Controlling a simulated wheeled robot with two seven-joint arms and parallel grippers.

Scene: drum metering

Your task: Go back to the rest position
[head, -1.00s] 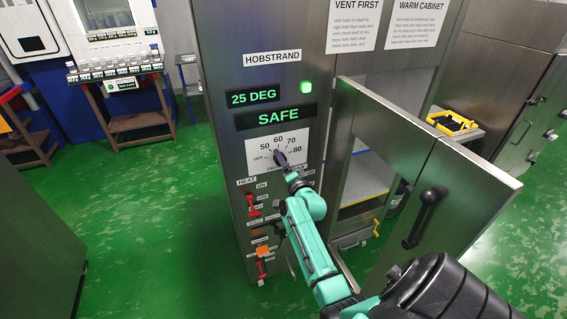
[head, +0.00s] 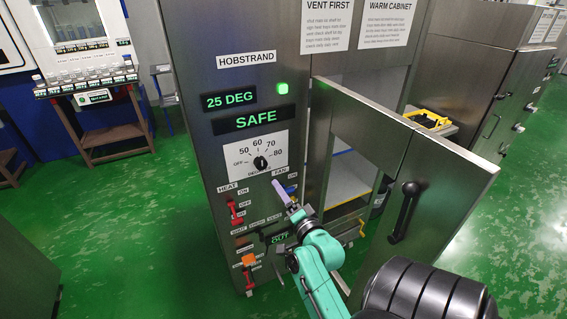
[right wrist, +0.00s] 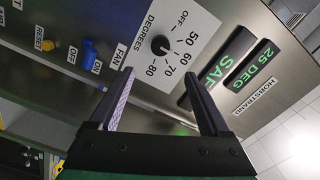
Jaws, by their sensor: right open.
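My right gripper (head: 281,192) is just below the dial on the cabinet front. In the right wrist view my right gripper (right wrist: 158,76) is open, its fingers apart with nothing between them. The black knob (head: 261,163) on the white dial plate (head: 242,155) is clear of the fingers and also shows in the right wrist view (right wrist: 160,45). The displays read "25 DEG" (head: 229,99) and "SAFE" (head: 253,119). My left gripper is not in view.
The cabinet door (head: 433,185) stands open to the right of my right arm, with a black handle (head: 404,211). A red switch (head: 235,212) and a blue switch (right wrist: 90,50) sit on the panel near the gripper. Green floor (head: 120,240) is open at left.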

